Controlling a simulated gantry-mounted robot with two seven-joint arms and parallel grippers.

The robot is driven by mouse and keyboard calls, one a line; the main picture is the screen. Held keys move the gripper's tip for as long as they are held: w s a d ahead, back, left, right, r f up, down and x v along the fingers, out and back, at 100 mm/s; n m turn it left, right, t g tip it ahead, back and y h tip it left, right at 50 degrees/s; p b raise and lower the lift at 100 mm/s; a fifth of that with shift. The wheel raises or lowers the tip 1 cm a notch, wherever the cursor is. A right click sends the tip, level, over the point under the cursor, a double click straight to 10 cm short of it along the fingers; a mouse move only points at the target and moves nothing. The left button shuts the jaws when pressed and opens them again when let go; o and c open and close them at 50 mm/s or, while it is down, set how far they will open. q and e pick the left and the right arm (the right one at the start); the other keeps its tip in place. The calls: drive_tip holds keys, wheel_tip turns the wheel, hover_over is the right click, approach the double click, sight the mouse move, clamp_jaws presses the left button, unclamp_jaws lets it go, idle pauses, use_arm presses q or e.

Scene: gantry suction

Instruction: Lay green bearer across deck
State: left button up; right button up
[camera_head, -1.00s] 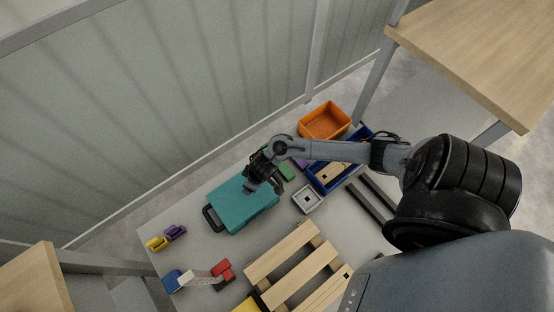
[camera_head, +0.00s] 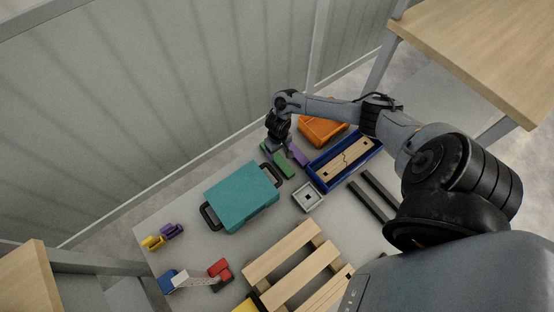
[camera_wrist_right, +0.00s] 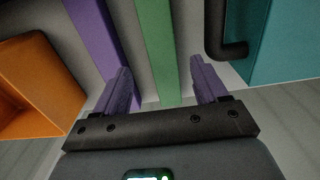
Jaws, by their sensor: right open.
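The green bearer (camera_head: 284,168) is a bar lying on the grey surface between the teal case and a purple bar. My right gripper (camera_head: 277,148) is over its far part and hides some of it. In the right wrist view the green bearer (camera_wrist_right: 157,45) runs between the two open fingers of my right gripper (camera_wrist_right: 162,84), with a gap on each side. The slatted wooden deck (camera_head: 292,252) is at the front middle, partly cut off by the frame and my body. My left gripper is not in view.
A purple bar (camera_head: 298,154) lies close beside the green one. The teal case (camera_head: 242,198) is to the left. An orange bin (camera_head: 322,131) and a blue tray (camera_head: 373,152) are to the right. A small grey square block (camera_head: 308,197) lies between case and tray.

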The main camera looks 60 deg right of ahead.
sight(277, 157)
drive_tip(key=shift+w+a+f+b, duration=0.1)
drive_tip(key=shift+f+b, duration=0.75)
drive_tip(key=shift+f, duration=0.45)
drive_tip(key=shift+w+f+b, duration=0.1)
drive_tip(key=shift+f+b, duration=0.75)
drive_tip(key=shift+f, duration=0.45)
drive_tip(key=shift+r, duration=0.1)
drive_tip(key=c, duration=1.2)
